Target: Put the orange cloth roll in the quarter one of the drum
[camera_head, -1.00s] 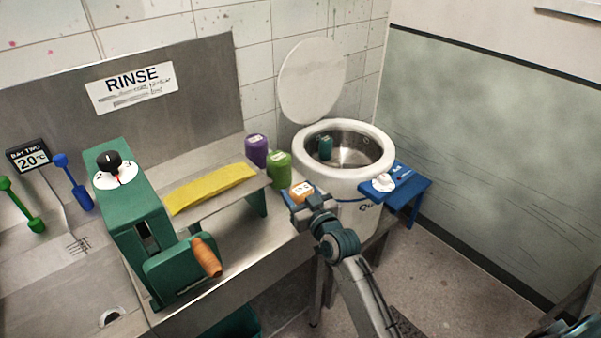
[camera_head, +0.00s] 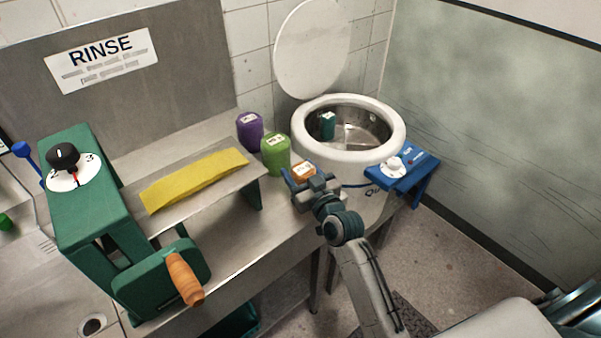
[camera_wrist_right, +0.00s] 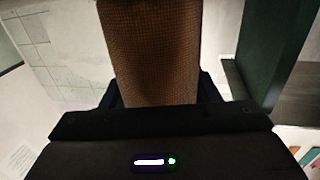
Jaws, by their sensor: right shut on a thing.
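The orange cloth roll (camera_head: 304,168) is held in my right gripper (camera_head: 300,178), beside the green roll and in front of the drum. In the right wrist view, a brown-orange woven surface (camera_wrist_right: 150,50) fills the space between the dark fingers (camera_wrist_right: 158,92). The drum (camera_head: 398,135) is a round white tub with a steel inside, its lid (camera_head: 312,48) raised. A teal roll (camera_head: 327,126) stands inside it at the left. Quarter marks inside the drum cannot be read. My left gripper is not in view.
A purple roll (camera_head: 249,131) and a green roll (camera_head: 275,155) stand on the steel bench left of the drum. A yellow cloth (camera_head: 194,180) lies on a low shelf. A blue dial panel (camera_head: 404,168) juts from the drum's front. A green crank machine (camera_head: 90,225) stands left.

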